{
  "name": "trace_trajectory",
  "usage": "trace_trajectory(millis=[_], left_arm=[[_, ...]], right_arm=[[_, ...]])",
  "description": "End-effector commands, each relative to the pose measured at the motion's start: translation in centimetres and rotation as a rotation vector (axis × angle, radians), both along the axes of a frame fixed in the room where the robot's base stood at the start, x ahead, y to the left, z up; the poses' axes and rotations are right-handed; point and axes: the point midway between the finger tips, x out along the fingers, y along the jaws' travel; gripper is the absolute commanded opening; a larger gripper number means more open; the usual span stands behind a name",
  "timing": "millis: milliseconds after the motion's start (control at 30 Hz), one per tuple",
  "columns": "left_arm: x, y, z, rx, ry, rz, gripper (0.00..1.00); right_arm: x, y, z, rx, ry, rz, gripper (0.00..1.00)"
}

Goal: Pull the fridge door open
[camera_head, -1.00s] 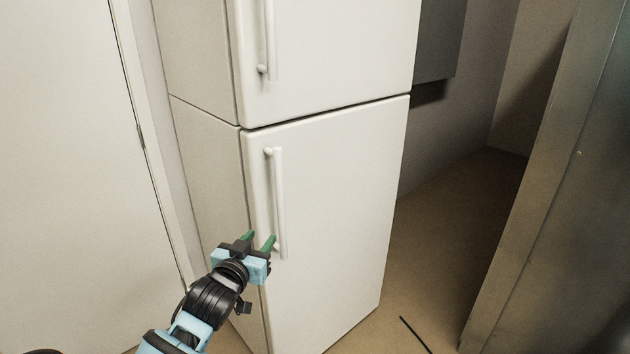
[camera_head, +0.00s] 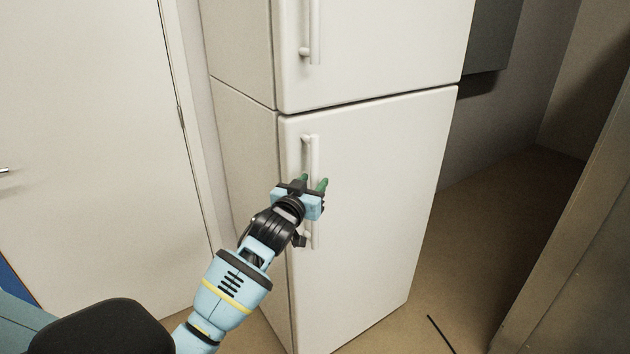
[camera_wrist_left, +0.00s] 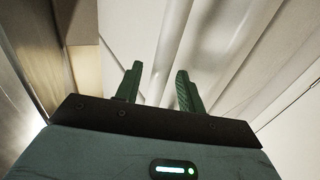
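The white fridge (camera_head: 240,50) has an upper door (camera_head: 390,50) and a lower door (camera_head: 385,190), both closed. Each has a vertical white bar handle near its left edge. My left gripper (camera_head: 312,180) is at the middle of the lower door's handle (camera_head: 309,150), with its green fingers apart. In the left wrist view, a pale bar, seemingly this handle (camera_wrist_left: 170,45), runs between the open fingers (camera_wrist_left: 158,85). I see a gap on both sides of the bar and cannot tell of any contact. The gripper and forearm hide part of the handle. My right gripper is out of view.
A white room door (camera_head: 90,120) with a lever handle stands left of the fridge. A metal-grey cabinet or panel (camera_head: 585,255) stands at the right. Brown floor (camera_head: 480,220) lies open between it and the fridge.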

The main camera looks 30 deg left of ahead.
Motion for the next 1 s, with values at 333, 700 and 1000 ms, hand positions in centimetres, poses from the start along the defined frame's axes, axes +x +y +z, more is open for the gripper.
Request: trace_trajectory(millis=[333, 700, 1000], left_arm=[[1.9, 0.4, 0.0, 0.0, 0.0, 0.0, 0.39], [1.9, 0.4, 0.0, 0.0, 0.0, 0.0, 0.19], [1.9, 0.3, 0.0, 0.0, 0.0, -0.001, 0.0]], right_arm=[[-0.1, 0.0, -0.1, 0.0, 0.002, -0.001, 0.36], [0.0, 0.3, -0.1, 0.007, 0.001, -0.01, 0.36], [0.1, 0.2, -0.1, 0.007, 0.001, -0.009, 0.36]])
